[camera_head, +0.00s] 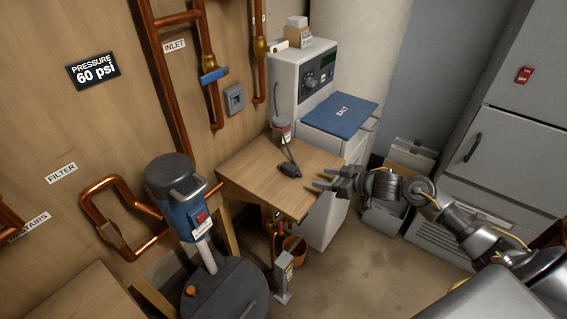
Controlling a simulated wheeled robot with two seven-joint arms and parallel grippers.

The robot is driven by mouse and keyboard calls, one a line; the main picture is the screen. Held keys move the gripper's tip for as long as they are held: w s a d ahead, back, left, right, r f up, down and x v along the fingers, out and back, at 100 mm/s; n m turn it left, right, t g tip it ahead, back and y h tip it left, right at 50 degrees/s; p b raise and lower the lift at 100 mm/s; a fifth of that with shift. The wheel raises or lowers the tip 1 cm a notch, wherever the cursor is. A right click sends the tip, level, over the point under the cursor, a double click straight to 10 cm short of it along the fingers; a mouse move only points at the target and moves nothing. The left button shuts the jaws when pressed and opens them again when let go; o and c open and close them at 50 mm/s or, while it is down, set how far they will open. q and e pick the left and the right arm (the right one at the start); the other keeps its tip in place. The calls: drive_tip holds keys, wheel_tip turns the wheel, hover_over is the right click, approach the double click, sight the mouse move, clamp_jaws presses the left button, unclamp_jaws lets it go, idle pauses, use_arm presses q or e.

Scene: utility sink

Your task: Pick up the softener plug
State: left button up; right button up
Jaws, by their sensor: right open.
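The softener plug (290,170) is a small black piece lying on the small wooden shelf (255,168), with a dark cord running back from it. My right gripper (321,178) comes in from the right, over the right edge of the shelf. Its two fingers are apart and point left toward the plug. A gap shows between the fingertips and the plug, and nothing is between the fingers. My left gripper is not in view.
A white softener cabinet (325,205) with a blue salt lid (340,114) stands behind the shelf. A cup-like container (281,130) is at the shelf's back. A blue-headed pump (183,205) and copper pipes are at left. Bare floor (370,275) lies in front.

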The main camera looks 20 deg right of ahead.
sight(296, 172)
drive_tip(key=x, duration=0.5)
drive_tip(key=shift+w+a+r, duration=0.15)
drive_tip(key=shift+w+a, duration=0.05)
drive_tip(key=shift+a, duration=0.1)
drive_tip(key=shift+w, duration=0.2)
drive_tip(key=shift+w+a+p, duration=0.25)
drive_tip(key=shift+a+p, duration=0.05)
drive_tip(key=shift+p, duration=0.05)
drive_tip(key=x, duration=0.4)
drive_tip(key=shift+w+a, duration=0.1)
drive_tip(key=shift+w, duration=0.1)
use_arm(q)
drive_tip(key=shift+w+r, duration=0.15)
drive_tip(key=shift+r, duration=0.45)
